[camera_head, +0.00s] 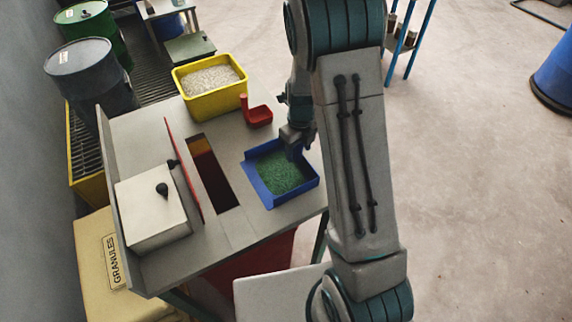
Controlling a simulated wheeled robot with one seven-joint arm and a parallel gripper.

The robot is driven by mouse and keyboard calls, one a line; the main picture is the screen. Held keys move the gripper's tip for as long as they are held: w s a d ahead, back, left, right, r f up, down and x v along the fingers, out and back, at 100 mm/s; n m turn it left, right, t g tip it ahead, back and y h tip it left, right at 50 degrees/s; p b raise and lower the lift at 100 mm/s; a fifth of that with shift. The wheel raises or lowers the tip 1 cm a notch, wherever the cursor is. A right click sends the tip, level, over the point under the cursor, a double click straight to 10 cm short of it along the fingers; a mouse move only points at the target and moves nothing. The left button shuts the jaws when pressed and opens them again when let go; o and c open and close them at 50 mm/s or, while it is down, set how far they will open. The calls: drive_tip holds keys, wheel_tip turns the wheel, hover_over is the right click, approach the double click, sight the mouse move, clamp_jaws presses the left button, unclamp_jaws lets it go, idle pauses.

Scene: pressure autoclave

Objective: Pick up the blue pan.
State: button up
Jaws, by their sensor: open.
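The blue pan (257,187) sits on the grey table on the right side of the slot. It holds green granules (281,174). My gripper (296,152) is at the pan's far right edge, pointing down. It is open. One blue-grey finger seems to be over or just inside the pan's rim, but I cannot tell whether it touches. My arm partly hides the gripper and the table's right edge.
A yellow bin (209,104) of pale granules and a red scoop (257,116) stand behind the pan. A dark slot (214,180), a red panel (184,170) and a white box (150,212) are to its left. Drums (92,72) stand at the back left.

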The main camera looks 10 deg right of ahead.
clamp_jaws()
drive_tip(key=shift+r, duration=0.1)
